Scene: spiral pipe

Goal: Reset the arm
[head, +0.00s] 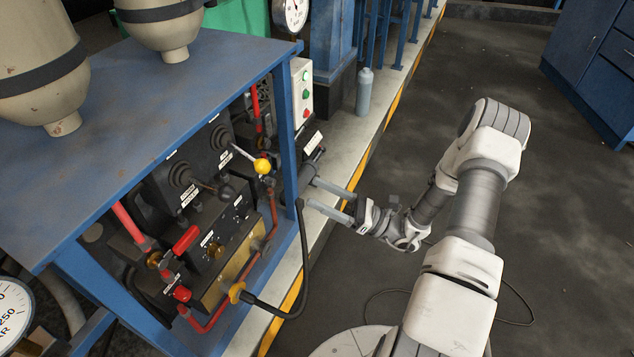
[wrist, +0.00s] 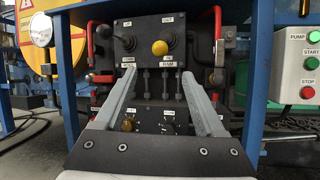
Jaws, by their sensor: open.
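My gripper (head: 332,200) is open at the right side of the blue machine bench in the head view. Its two fingers point left toward the bench, with nothing between them. In the wrist view my gripper (wrist: 160,85) shows both fingers spread in front of the black control panel. The yellow-knobbed lever (head: 262,166) stands beyond the fingers; its yellow ball (wrist: 160,47) is between and above the fingertips in the wrist view. A second, dark lever (wrist: 98,27) is on the panel to its left. My arm is bent over the dark floor.
The blue bench (head: 150,100) carries beige tanks (head: 35,75). A pump button box (head: 302,92) stands by its corner post. A red-handled valve (head: 186,240) and a black hose (head: 304,260) are at the front. A grey bottle (head: 364,92) stands on the ledge. Open floor (head: 570,220) lies right.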

